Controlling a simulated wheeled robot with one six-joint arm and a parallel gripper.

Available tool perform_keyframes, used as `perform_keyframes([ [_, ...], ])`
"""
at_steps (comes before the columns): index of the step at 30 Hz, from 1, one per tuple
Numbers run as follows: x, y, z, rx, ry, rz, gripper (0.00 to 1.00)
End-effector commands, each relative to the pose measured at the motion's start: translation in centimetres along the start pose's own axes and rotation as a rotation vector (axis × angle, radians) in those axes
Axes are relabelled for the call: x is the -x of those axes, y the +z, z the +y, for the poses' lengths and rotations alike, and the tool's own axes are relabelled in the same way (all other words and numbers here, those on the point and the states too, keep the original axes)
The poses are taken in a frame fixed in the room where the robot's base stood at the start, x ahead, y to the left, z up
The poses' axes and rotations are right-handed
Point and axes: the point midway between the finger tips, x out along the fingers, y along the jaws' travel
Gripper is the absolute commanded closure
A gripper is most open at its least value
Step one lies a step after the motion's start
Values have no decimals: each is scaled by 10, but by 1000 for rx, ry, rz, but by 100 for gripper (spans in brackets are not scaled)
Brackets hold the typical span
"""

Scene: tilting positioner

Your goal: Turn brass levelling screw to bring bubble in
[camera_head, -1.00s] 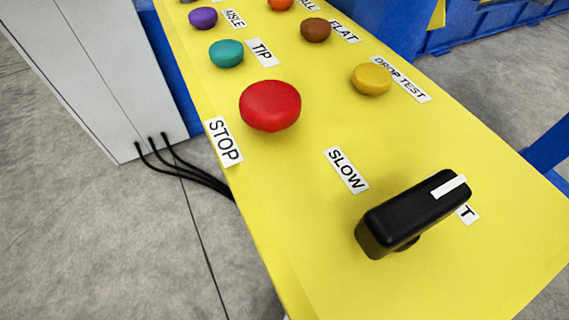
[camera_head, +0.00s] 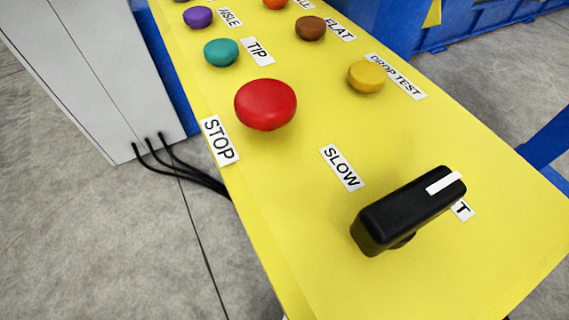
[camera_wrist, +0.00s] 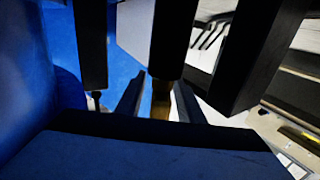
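In the wrist view, a narrow brass-coloured piece (camera_wrist: 161,100), which looks like the brass levelling screw, shows between two dark finger-like parts of my gripper (camera_wrist: 160,105). The fingers stand on either side of it. I cannot tell whether they touch it or stand apart from it. The lower end of the brass piece is hidden behind a dark edge. No level or bubble can be made out in either view. My gripper does not show in the head view.
The head view shows a yellow panel (camera_head: 310,210) with a red STOP button (camera_head: 265,104), a black selector handle (camera_head: 405,212) and several smaller coloured buttons. A grey cabinet (camera_head: 90,70) with black cables stands left. In the wrist view, dark bars and blue surfaces crowd close around the gripper.

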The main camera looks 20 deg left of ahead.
Motion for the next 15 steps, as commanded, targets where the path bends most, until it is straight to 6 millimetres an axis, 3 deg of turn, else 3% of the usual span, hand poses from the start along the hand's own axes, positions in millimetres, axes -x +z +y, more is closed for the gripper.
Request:
perform_keyframes([
  [8,-2,0,0,0,1,0,66],
  [13,-2,0,0,0,1,0,100],
  [15,-2,0,0,0,1,0,100],
])
